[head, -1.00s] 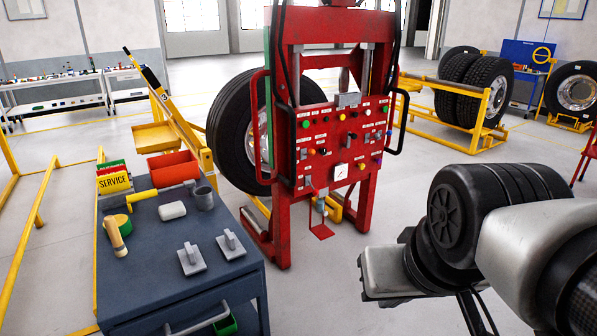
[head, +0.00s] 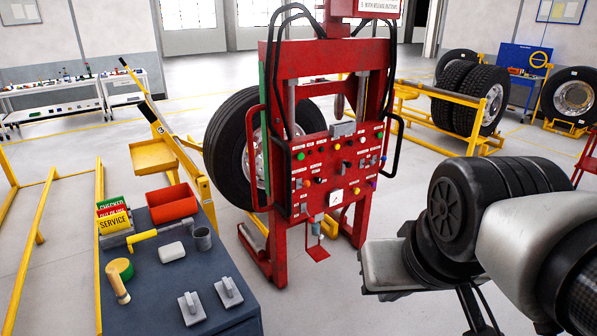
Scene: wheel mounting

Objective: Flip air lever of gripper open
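The red machine frame (head: 280,75) stands upright in the middle of the head view. Its red control panel (head: 320,185) carries several coloured buttons, small levers and a white gauge (head: 336,196). I cannot tell which small lever is the air lever; the labels are too small to read. A large tyre with a metal rim (head: 225,150) is upright behind the frame's left side. My arm reaches in from the right, apart from the panel.
A dark blue cart (head: 165,295) at lower left holds a red bin (head: 171,203), a mug (head: 202,238), signs and tools. A yellow stand (head: 155,157) is behind it. Tyres (head: 470,95) on a yellow rack stand at back right. Grey floor lies open between the machine and my arm.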

